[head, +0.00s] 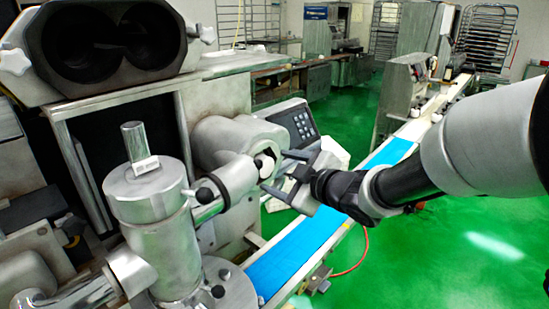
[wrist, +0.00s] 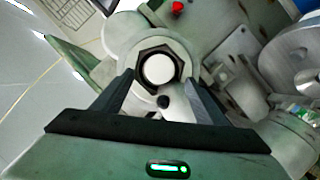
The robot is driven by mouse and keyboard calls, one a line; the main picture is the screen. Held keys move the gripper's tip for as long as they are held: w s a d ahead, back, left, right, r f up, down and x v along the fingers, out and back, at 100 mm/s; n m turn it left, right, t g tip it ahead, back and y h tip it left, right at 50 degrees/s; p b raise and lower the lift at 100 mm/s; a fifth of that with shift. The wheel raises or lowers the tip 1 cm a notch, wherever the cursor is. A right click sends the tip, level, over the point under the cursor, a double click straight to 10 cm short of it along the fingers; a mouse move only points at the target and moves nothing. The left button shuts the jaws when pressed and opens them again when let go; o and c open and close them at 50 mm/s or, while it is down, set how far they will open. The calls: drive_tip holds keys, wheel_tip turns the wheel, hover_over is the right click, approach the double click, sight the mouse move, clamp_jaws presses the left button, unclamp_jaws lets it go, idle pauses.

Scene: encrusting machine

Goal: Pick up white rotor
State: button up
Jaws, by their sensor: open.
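The white rotor (wrist: 159,69) shows in the wrist view as a round white end inside a dark hexagonal opening of the metal housing (wrist: 124,36). In the head view the white rotor (head: 264,165) sits in the mouth of the round housing (head: 232,138), partly hidden by the pipe fitting and the housing rim. My gripper (head: 276,172) is open in front of this mouth. In the wrist view the two dark fingers of my gripper (wrist: 160,92) stand left and right of the rotor, apart from it, with nothing held between them.
A metal cylinder (head: 150,190) with a side pipe and black knob stands close left of my gripper. A keypad panel (head: 292,122) is behind it. A blue conveyor belt (head: 290,255) runs below. Green floor lies open at the right.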

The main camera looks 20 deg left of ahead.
sight(266, 165)
drive_tip(key=x, duration=0.5)
drive_tip(key=shift+r, duration=0.15)
drive_tip(key=shift+s, duration=0.1)
drive_tip(key=c, duration=1.3)
drive_tip(key=shift+r, duration=0.1)
drive_tip(key=shift+c, duration=0.5)
drive_tip(key=shift+r, duration=0.15)
